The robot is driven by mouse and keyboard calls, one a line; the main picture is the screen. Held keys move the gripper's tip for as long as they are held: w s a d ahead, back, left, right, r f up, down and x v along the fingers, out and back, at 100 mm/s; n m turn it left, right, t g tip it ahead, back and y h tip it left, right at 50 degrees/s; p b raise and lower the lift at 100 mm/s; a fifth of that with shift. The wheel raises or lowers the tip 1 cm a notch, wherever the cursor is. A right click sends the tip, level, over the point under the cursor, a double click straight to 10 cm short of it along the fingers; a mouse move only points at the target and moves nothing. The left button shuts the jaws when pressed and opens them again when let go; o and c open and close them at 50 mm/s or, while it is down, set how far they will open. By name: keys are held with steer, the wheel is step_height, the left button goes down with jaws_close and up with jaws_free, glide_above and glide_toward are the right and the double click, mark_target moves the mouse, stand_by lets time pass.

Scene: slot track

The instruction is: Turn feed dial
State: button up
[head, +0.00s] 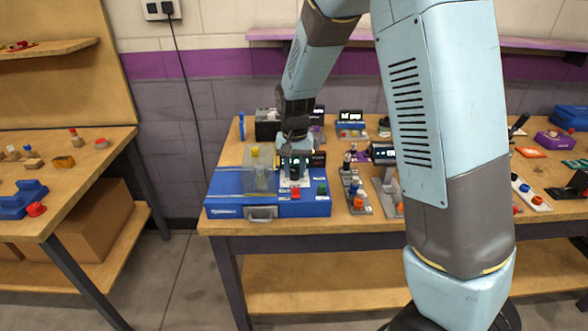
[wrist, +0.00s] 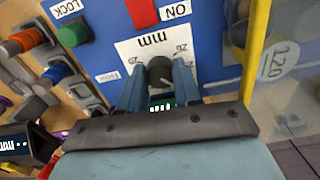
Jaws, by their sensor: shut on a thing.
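The feed dial (wrist: 160,72) is a dark round knob on a white plate marked "mm" on the blue machine (head: 270,208). My gripper (wrist: 158,88) has its two blue-grey fingers on either side of the dial and is shut on it. In the head view my gripper (head: 295,172) points down over the machine, and the dial is mostly hidden behind it. A small lit green display (wrist: 161,105) shows between the fingers in the wrist view.
A red switch (head: 296,193) and a green LOCK button (head: 322,190) sit near the dial. A clear guard (head: 258,178) with a yellow edge stands close on the left.

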mark_target(295, 171)
stand_by(0.4)
steer(key=o, duration=1.1)
steer(key=shift+c, duration=0.2)
step_height(295, 171, up, 14)
steer(key=shift+d, duration=0.1)
steer(key=s+d+r+t+y, duration=0.1)
steer(key=s+d+r+t, duration=0.2)
steer(key=s+d+r, duration=0.75)
steer(key=s+d+t, duration=0.1)
steer(key=s+d, duration=0.3)
steer(key=s, duration=0.3)
steer(key=s+d+n+t+h, duration=0.1)
steer(key=s+d, duration=0.3)
steer(key=s, duration=0.4)
steer(key=shift+f+t, duration=0.3)
steer(key=shift+f, duration=0.1)
